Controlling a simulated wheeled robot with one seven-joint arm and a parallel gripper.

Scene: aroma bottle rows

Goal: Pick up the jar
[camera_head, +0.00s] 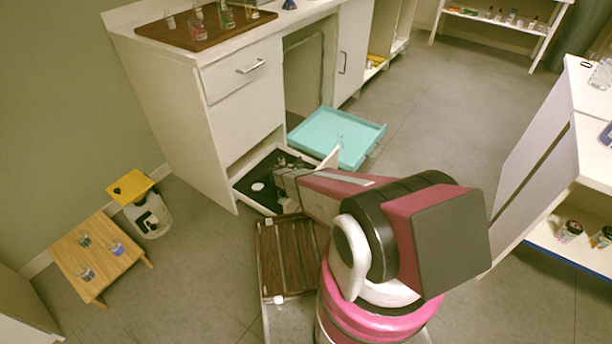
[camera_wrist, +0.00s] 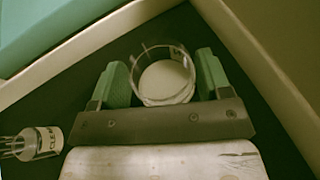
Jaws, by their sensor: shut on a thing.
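The jar (camera_wrist: 166,84) is clear, round glass with white contents, seen from above in the wrist view. My gripper (camera_wrist: 163,68) has its two green fingers closed on opposite sides of it. The jar is upright over a dark floor near a corner of a pale-walled drawer. In the head view, my arm reaches into the low open drawer (camera_head: 238,184) under the counter. My fingers are hard to make out there. A white round patch (camera_head: 258,186) shows in the drawer; I cannot tell whether it is this jar.
A small labelled bottle (camera_wrist: 38,143) lies left of my gripper. A teal tray (camera_head: 352,128) is beside the drawer. A brown tray (camera_head: 284,262) is close to my base. A low wooden table (camera_head: 96,262) and a yellow-topped bin (camera_head: 130,186) stand left. Floor is clear at right.

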